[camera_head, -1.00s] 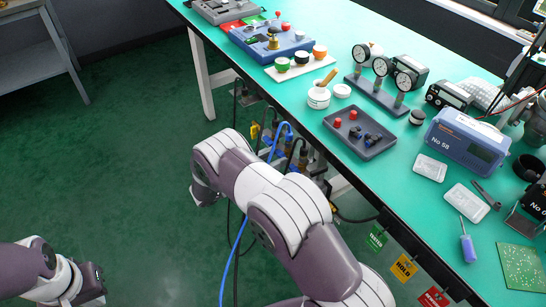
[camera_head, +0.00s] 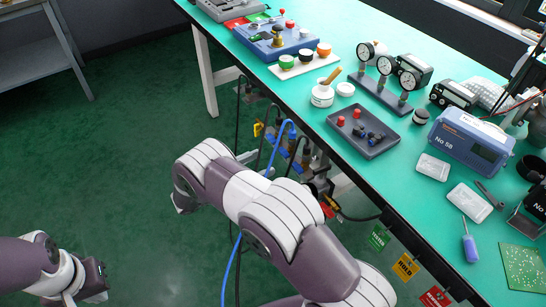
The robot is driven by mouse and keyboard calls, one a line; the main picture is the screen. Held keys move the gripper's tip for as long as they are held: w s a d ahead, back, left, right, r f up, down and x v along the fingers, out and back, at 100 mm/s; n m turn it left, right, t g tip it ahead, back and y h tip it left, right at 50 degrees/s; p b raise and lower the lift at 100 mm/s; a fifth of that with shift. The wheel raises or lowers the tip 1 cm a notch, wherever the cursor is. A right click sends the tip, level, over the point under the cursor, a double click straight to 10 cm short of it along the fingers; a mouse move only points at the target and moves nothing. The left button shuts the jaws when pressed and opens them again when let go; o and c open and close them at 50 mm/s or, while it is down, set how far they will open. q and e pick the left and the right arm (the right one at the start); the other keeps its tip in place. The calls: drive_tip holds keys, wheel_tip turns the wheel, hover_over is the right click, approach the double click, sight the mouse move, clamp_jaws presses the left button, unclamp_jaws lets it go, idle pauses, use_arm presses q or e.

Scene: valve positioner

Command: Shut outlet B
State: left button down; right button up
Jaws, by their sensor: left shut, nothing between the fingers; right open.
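A valve assembly with several hoses hangs below the table's front edge in the head view; its orange-and-dark fittings (camera_head: 297,152) show behind my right arm. A blue hose (camera_head: 276,146) loops up from it and runs down to the floor, beside dark hoses. A yellow part (camera_head: 257,129) sits at its left end. My arm hides much of the assembly, and I cannot tell which outlet is B or how its handle stands. My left gripper (camera_head: 101,282) is shut and empty over the floor at lower left, far from the assembly. My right gripper is hidden from view.
The green table (camera_head: 300,95) carries a dark tray (camera_head: 362,146), a gauge stand (camera_head: 381,96), a blue box (camera_head: 470,139) and a white mortar (camera_head: 322,96). Tags (camera_head: 406,265) hang on its front edge. A grey shelf (camera_head: 35,48) stands at upper left. The floor between is clear.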

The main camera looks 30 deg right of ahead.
drive_tip(key=a, duration=0.6)
drive_tip(key=shift+s+a, duration=0.3)
drive_tip(key=shift+a, duration=0.1)
